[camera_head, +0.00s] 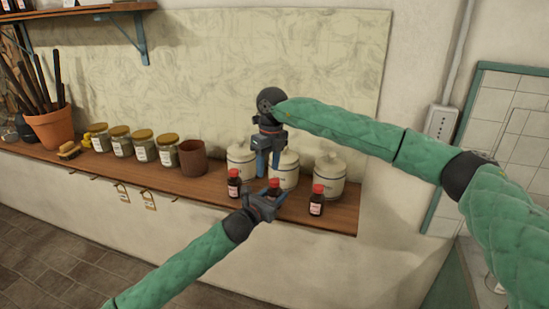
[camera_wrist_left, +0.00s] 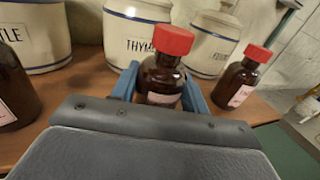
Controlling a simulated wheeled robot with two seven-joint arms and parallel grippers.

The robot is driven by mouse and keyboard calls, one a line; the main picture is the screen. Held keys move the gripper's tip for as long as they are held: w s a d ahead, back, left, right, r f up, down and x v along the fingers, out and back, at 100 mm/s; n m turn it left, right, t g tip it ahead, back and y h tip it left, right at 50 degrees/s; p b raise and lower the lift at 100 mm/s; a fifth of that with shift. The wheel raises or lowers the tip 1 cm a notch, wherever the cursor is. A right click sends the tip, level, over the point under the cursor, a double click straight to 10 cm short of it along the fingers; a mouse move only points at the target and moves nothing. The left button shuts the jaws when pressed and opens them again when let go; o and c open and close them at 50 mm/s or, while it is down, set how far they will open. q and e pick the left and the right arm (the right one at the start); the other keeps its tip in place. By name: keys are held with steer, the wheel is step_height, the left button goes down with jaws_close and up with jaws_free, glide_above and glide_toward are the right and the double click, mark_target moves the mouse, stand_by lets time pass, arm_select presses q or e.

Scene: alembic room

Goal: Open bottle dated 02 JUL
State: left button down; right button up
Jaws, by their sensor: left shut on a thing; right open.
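Three brown bottles with red caps stand in a row on the wooden shelf: a left bottle (camera_head: 234,183), a middle bottle (camera_head: 274,187) and a right bottle (camera_head: 316,200). Their label dates are too small to read. My left gripper (camera_head: 268,202) is shut around the body of the middle bottle, whose cap also shows in the left wrist view (camera_wrist_left: 174,40). That bottle is upright with its cap on. The right bottle (camera_wrist_left: 240,85) stands apart in the left wrist view. My right gripper (camera_head: 268,163) is open, pointing down above and slightly behind the middle bottle.
White lidded jars, including a left jar (camera_head: 241,160) and a right jar (camera_head: 329,176), stand behind the bottles. A brown cup (camera_head: 193,158), several glass jars and a terracotta pot (camera_head: 54,127) stand farther left. The shelf's front edge is close to the bottles.

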mark_target(275, 180)
steer(key=m, duration=0.2)
steer(key=r+m, duration=0.1)
steer(key=m, duration=0.4)
steer(key=shift+w+d+r, duration=0.15)
steer(key=shift+w+r, duration=0.15)
steer(key=m, duration=0.4)
steer(key=r+m, duration=0.1)
steer(key=shift+w+d+m+t, duration=0.2)
steer(key=shift+d+m+t, duration=0.1)
steer(key=shift+m, duration=0.1)
steer(key=m, duration=0.2)
steer(key=shift+d+r+m, duration=0.15)
steer(key=shift+m, duration=0.25)
steer(key=m, duration=0.4)
steer(key=shift+w+d+h, duration=0.1)
steer(key=shift+d+h, duration=0.1)
steer(key=shift+h, duration=0.1)
steer(key=m, duration=0.6)
steer(key=shift+d, duration=0.15)
steer(key=shift+m, duration=0.3)
steer(key=shift+f, duration=4.05)
